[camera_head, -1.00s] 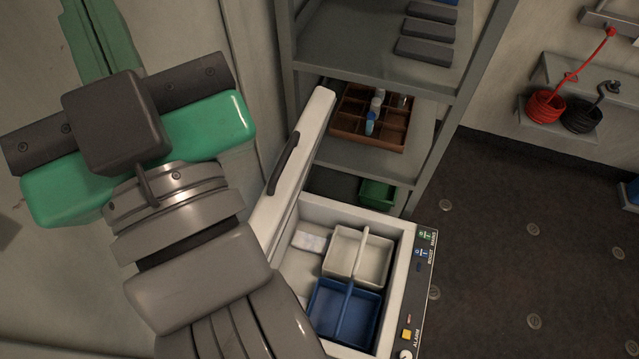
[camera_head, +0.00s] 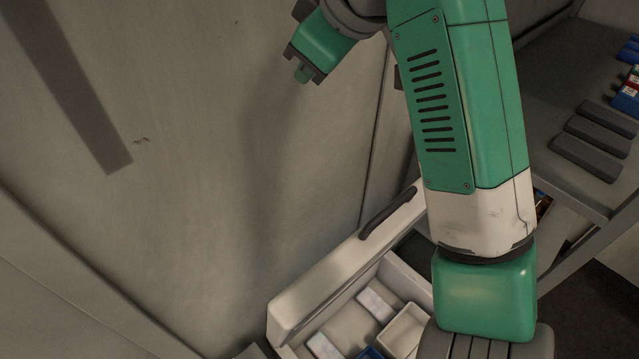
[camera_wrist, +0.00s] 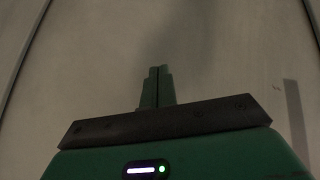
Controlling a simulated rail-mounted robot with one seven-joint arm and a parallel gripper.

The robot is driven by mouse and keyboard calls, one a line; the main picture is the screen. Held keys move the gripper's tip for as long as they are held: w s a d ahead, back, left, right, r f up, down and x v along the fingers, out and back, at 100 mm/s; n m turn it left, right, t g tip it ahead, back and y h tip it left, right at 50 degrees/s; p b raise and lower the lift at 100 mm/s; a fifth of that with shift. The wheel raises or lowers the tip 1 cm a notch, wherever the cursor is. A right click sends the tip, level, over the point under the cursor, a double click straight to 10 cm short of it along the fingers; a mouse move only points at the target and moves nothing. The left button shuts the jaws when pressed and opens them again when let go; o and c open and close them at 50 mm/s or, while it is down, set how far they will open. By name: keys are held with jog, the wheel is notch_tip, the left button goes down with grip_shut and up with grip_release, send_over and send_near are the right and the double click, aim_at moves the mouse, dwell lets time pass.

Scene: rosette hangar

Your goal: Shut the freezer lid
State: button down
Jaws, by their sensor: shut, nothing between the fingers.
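The freezer lid (camera_head: 335,268) is a pale slab with a dark handle (camera_head: 388,214), raised open along the wall side of the freezer. Below it the open freezer (camera_head: 398,270) shows its inside, with a white basket (camera_head: 405,328), part of a blue basket (camera_head: 370,353) and pale packs. My gripper (camera_head: 303,73) is up at the top of the head view, against the wall in the picture and apart from the lid. In the wrist view my gripper (camera_wrist: 156,72) has its two green fingers together, empty, with only pale wall beyond. My arm hides the freezer's right part.
A grey shelf unit (camera_head: 570,85) stands to the right, with dark flat blocks (camera_head: 590,155) on it. The pale wall (camera_head: 200,150) fills the left. Open space lies between the wall and my arm above the lid.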

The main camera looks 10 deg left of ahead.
aim_at(359, 259)
jog(key=shift+s+d+f+m+g+h+p, duration=0.55)
jog(key=shift+s+f+g+h, duration=0.6)
jog(key=shift+f, duration=3.4)
jog(key=shift+s+d+f+m+g+h+p, duration=0.3)
jog(key=shift+s+f+m+g+h, duration=0.9)
jog(key=shift+f, duration=3.35)
jog(key=shift+s+d+f+m+g+h+p, duration=0.15)
jog(key=shift+s+d+f+g+h+p, duration=0.35)
jog(key=shift+s+f, duration=2.65)
jog(key=shift+t, duration=0.25)
jog(key=w+f, duration=0.2)
jog(key=f, duration=0.1)
jog(key=shift+w, duration=0.4)
